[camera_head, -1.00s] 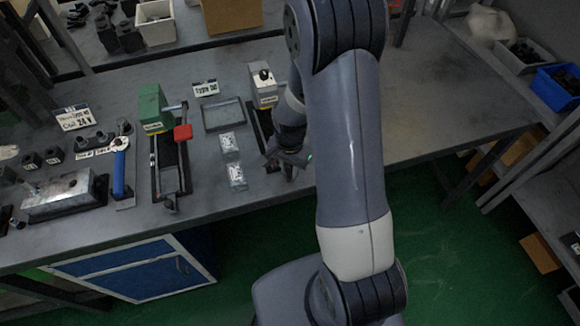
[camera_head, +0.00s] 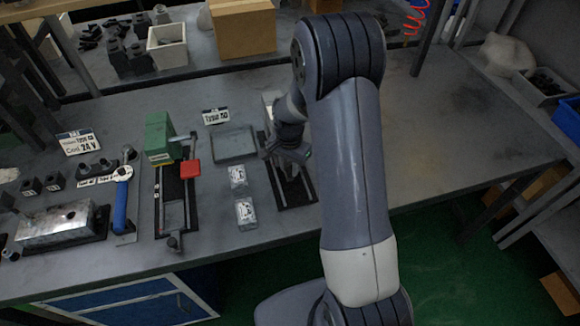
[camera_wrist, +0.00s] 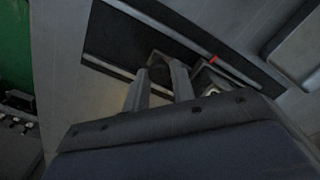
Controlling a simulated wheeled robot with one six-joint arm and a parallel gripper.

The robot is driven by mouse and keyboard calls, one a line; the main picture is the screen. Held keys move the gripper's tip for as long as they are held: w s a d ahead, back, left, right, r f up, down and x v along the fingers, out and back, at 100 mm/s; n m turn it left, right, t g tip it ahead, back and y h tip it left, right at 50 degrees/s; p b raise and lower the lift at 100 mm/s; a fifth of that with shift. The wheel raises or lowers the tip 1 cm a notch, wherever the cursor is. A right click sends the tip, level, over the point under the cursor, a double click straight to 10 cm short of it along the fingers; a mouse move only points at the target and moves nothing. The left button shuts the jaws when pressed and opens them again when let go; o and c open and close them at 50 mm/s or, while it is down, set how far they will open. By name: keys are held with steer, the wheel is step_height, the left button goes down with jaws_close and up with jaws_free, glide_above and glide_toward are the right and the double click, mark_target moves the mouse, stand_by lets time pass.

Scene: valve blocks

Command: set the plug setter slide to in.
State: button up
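The plug setter appears to be the fixture with a black rail (camera_head: 292,192) and a pale grey block (camera_head: 271,98) at its back, partly hidden by my arm. My gripper (camera_head: 290,156) is low over the middle of this rail. In the wrist view my gripper (camera_wrist: 158,82) has two fingers with a gap between them. A dark bracket-like part (camera_wrist: 158,60) is at the fingertips; I cannot tell whether they touch it. A grey part with a red mark (camera_wrist: 212,60) is just right of the fingers. The black rail (camera_wrist: 120,38) runs diagonally past the fingertips. The slide's exact position is hidden.
Left of the rail are a shallow grey tray (camera_head: 234,144) and two small labelled blocks (camera_head: 241,196). Farther left is a green-block fixture (camera_head: 160,137) with a red knob (camera_head: 190,169). A blue-handled tool (camera_head: 121,200) lies beyond it. The bench right of my arm is clear.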

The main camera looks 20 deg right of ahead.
steer(key=o, duration=0.4)
steer(key=shift+w, duration=0.25)
steer(key=shift+o, duration=0.2)
step_height(320, 180, up, 11)
steer(key=b, duration=0.1)
steer(key=shift+f, duration=0.15)
